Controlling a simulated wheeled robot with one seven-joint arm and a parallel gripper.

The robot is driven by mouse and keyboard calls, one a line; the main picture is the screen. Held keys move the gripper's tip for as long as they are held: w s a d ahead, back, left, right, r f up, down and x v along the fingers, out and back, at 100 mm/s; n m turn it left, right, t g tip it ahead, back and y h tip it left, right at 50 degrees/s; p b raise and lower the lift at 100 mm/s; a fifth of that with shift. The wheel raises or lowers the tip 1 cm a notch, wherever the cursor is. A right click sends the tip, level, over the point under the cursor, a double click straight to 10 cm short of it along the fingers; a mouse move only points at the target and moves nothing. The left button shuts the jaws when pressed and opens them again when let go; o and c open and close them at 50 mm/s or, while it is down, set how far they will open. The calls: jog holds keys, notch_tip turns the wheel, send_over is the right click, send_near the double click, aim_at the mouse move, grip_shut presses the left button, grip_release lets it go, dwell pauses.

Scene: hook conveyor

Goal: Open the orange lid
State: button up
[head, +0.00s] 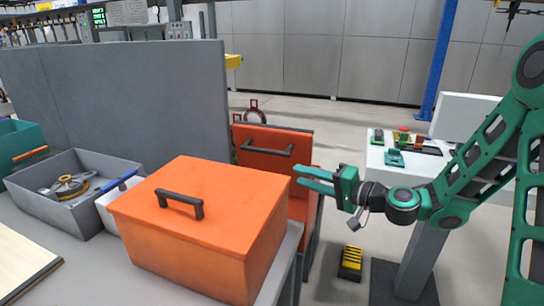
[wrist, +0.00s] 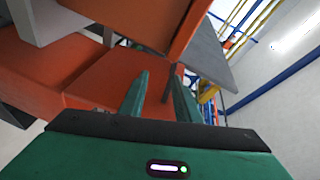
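The orange lid (head: 225,190) lies flat and closed on an orange box (head: 190,262) on the grey bench. A dark bar handle (head: 180,203) stands up near the lid's front left edge. My gripper (head: 298,175) is just right of the box's far right corner, with its green fingers pointing left. The fingers are apart with nothing between them. In the wrist view the two fingertips (wrist: 160,82) point toward orange surfaces; I cannot tell which of these belong to the box. The lid handle cannot be made out in the wrist view.
An orange unit (head: 272,137) with a dark handle stands behind the box, near my gripper. A grey bin (head: 70,195) with parts is left of the box. A grey partition (head: 130,100) runs behind the bench. A white stand (head: 440,178) with small parts is at right.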

aim_at(269, 153)
jog(key=w+a+r, duration=0.1)
jog(key=w+a, duration=0.2)
jog(key=w+a+m+t, duration=0.1)
jog(key=w+a, duration=0.2)
jog(key=a, duration=0.1)
jog(key=w+a+r+m+t, duration=0.1)
jog(key=w+a, duration=0.2)
jog(key=shift+a+r+y, duration=0.2)
jog(key=shift+r+y, duration=0.1)
jog(key=shift+y, duration=0.1)
grip_shut()
